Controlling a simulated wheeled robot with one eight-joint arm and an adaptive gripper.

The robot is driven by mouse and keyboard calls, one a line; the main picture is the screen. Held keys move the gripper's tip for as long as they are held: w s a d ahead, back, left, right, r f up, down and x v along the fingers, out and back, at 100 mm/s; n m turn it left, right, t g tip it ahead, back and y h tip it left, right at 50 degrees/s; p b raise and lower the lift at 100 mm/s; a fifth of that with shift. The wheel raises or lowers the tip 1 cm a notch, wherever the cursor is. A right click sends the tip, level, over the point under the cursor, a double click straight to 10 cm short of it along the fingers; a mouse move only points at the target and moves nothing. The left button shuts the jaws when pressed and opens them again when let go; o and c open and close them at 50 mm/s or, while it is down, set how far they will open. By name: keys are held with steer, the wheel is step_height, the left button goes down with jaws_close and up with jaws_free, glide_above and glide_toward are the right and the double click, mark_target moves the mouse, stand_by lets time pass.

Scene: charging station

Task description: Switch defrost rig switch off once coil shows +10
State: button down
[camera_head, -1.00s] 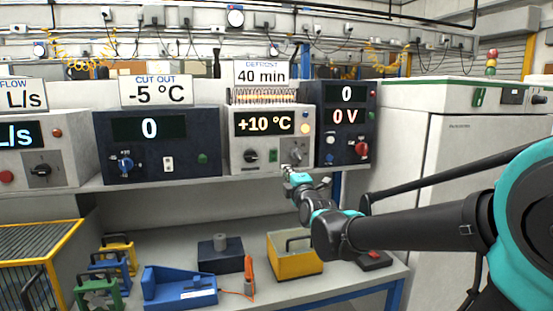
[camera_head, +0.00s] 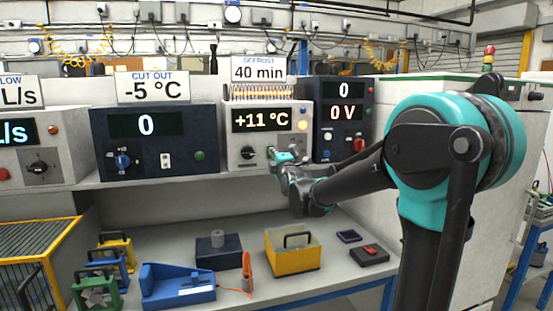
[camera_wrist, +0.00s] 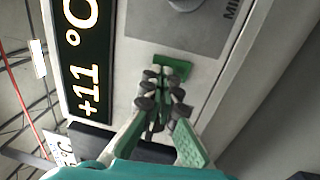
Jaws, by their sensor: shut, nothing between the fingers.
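The defrost rig (camera_head: 234,143) is the pale box on the shelf under the "DEFROST 40 min" sign (camera_head: 258,69). Its display (camera_head: 260,120) reads +11 °C, and the wrist view shows the same reading turned sideways (camera_wrist: 85,65). My gripper (camera_head: 282,157) is at the rig's lower front, right of the black knob (camera_head: 248,153). In the wrist view my gripper (camera_wrist: 163,95) is shut and empty, its fingertips just below a green switch (camera_wrist: 174,67). I cannot tell whether they touch it. In the head view my gripper covers the switch area.
A dark panel reading 0 V (camera_head: 345,112) stands close on the right, and a dark cut-out box (camera_head: 145,150) on the left. The bench below holds a yellow bin (camera_head: 293,262), a blue tray (camera_head: 178,290) and a dark block (camera_head: 218,252). A grey knob plate (camera_wrist: 185,15) is beyond the switch.

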steer(key=shift+w+a, duration=0.1)
steer(key=shift+w, duration=0.3)
steer(key=shift+w+a+r, duration=0.1)
steer(key=shift+w+r, duration=0.1)
steer(key=shift+w, duration=0.1)
steer(key=shift+s, duration=0.1)
